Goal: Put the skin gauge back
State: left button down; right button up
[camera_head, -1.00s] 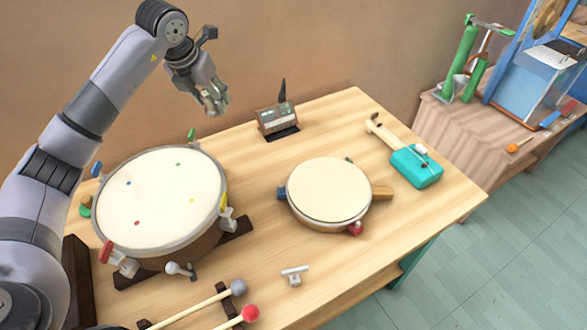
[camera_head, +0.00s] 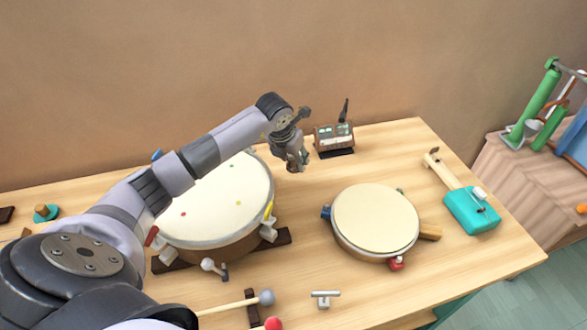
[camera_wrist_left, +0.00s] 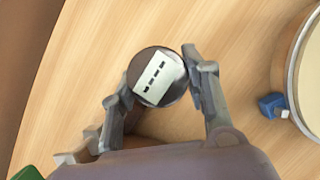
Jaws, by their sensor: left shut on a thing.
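My left gripper (camera_head: 291,163) is above the table at the back, right of the large drum and left of a small brown meter box. In the left wrist view its two fingers (camera_wrist_left: 160,88) are closed around a round dark-brown piece with a pale label and dark dashes, which I take to be the skin gauge (camera_wrist_left: 157,78). The labelled face points toward the wrist camera, with bare table around it. My right gripper is not in view.
The large drum (camera_head: 228,205) is partly behind my left arm. The meter box (camera_head: 334,138) stands at the back. A smaller drum (camera_head: 375,222) sits at centre right, with a teal block tool (camera_head: 471,211) beyond. A T-shaped key (camera_head: 325,297) and mallets (camera_head: 228,305) lie in front.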

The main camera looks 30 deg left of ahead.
aim_at(292, 167)
pick_arm(q)
jog(key=shift+f, duration=2.3)
jog(key=shift+f, duration=0.15)
jog(key=c, duration=0.9)
grip_release()
jog(key=shift+r, duration=0.35)
jog(key=v, duration=1.1)
jog(key=shift+s+r, duration=0.25)
